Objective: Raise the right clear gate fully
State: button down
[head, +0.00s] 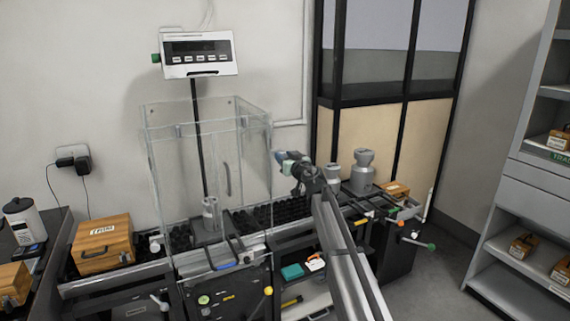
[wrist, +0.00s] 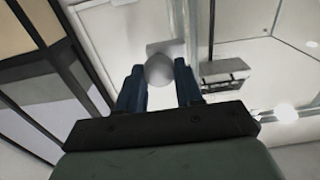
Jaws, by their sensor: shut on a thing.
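The clear box (head: 190,118) stands on the weighing table, with a grey weight (head: 209,214) inside. Its right clear gate (head: 257,165) is the transparent panel on the right side; its exact height is hard to tell against the clear walls. My gripper (head: 282,157) is just right of this gate, reaching toward it. In the wrist view, the blue fingers of my gripper (wrist: 160,90) are shut on a round grey knob (wrist: 159,70) with a pale plate behind it. The knob's joint to the gate is mostly hidden.
The scale display (head: 197,54) stands on a pole behind the box and also shows in the wrist view (wrist: 224,72). Large grey weights (head: 362,172) stand right of my gripper. A wooden case (head: 102,241) sits left of the box.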

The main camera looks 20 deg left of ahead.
jog(key=shift+w+r, duration=0.1)
jog(key=shift+r, duration=0.2)
jog(key=c, duration=1)
grip_release()
jog(key=shift+o, duration=1.1)
jog(key=shift+f, duration=0.1)
jog(key=v, duration=1.4)
